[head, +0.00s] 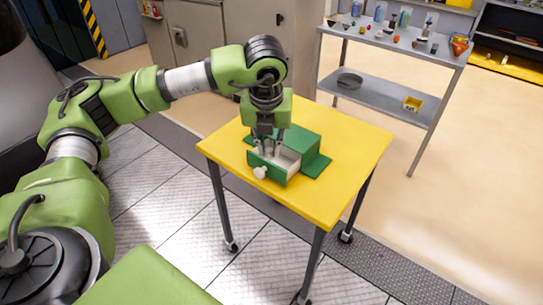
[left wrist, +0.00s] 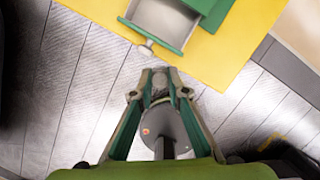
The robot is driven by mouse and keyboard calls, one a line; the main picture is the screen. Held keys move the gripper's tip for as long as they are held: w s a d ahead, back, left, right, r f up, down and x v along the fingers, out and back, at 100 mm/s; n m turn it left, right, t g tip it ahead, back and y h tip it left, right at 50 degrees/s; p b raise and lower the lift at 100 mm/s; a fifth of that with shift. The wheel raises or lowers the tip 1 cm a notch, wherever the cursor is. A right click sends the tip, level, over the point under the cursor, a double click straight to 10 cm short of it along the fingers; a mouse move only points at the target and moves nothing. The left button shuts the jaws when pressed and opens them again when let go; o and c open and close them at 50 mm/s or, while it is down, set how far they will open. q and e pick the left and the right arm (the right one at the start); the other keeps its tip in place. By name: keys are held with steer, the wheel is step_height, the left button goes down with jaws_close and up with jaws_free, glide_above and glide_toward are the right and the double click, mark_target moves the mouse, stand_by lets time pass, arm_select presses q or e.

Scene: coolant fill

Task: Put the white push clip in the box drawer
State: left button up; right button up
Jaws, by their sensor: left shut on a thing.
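The green box (head: 308,143) stands on the yellow table, its drawer (head: 286,160) pulled open toward the front left. The drawer's pale inside (left wrist: 160,22) also shows in the left wrist view and looks empty where visible. A round white knob (head: 260,172) is on the drawer front. My left gripper (head: 267,150) points down over the drawer in the head view. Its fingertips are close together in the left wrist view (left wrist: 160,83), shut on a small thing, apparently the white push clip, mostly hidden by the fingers. My right gripper is not in view.
The yellow table (head: 345,150) has bare room around the box. A grey shelf cart (head: 390,85) at the back right carries bottles and small items, with a dark round dish (head: 349,80) and a yellow bin (head: 412,103) on its lower shelf.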

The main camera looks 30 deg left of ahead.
arm_select(q)
steer(key=w+a+f, duration=0.1)
steer(key=w+a+p, duration=0.1)
steer(key=w, duration=0.1)
steer(key=w+a+f, duration=0.1)
steer(key=w+a, duration=0.1)
steer(key=shift+f, duration=0.3)
steer(key=w+a+f, duration=0.1)
steer(key=w+f+p, duration=0.1)
steer(key=f, duration=0.1)
steer(key=w+a+f, duration=0.1)
steer(key=f, duration=0.1)
steer(key=shift+w+a+f, duration=0.15)
steer(key=shift+w+a, duration=0.15)
steer(key=shift+w+a+f+p, duration=0.2)
steer(key=shift+w+f+p, duration=0.1)
steer(key=shift+f, duration=0.2)
step_height(320, 180, down, 3)
steer(key=shift+a+f+p, duration=0.1)
steer(key=shift+p, duration=0.45)
steer(key=shift+f, duration=0.1)
steer(key=o, duration=0.6)
